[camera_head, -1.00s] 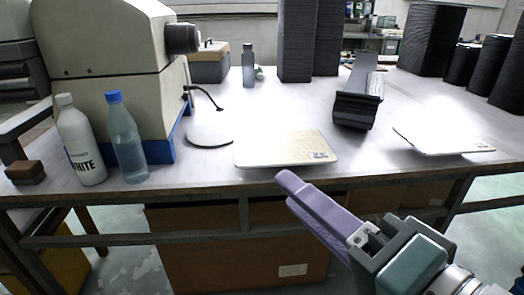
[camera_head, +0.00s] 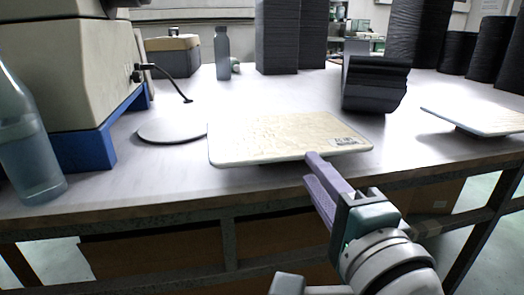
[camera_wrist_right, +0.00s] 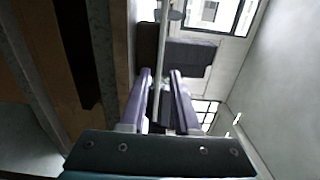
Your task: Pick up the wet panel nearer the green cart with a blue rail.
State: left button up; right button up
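A flat cream panel (camera_head: 280,135) with a mottled face and a small label lies at the table's front edge, slightly raised and overhanging it. A second pale panel (camera_head: 485,119) lies to its right, cut by the picture edge. I cannot tell for sure which is wet. No green cart with a blue rail shows. My right gripper (camera_head: 314,170) has its purple fingers apart at the cream panel's front edge. In the right wrist view a thin pale strip, likely the panel seen edge-on (camera_wrist_right: 160,70), runs between the parted fingers. My left gripper is out of view.
A beige machine with a blue base (camera_head: 85,150) and a clear bottle (camera_head: 30,150) stand at left. A grey disc (camera_head: 170,131) lies left of the cream panel. A dark block (camera_head: 374,85) and black stacks (camera_head: 277,40) stand behind on the table (camera_head: 215,100).

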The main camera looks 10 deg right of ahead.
aim_at(301, 157)
jog(key=shift+w+a, duration=0.1)
jog(key=shift+w, duration=2.5)
jog(key=shift+c, duration=0.6)
grip_shut()
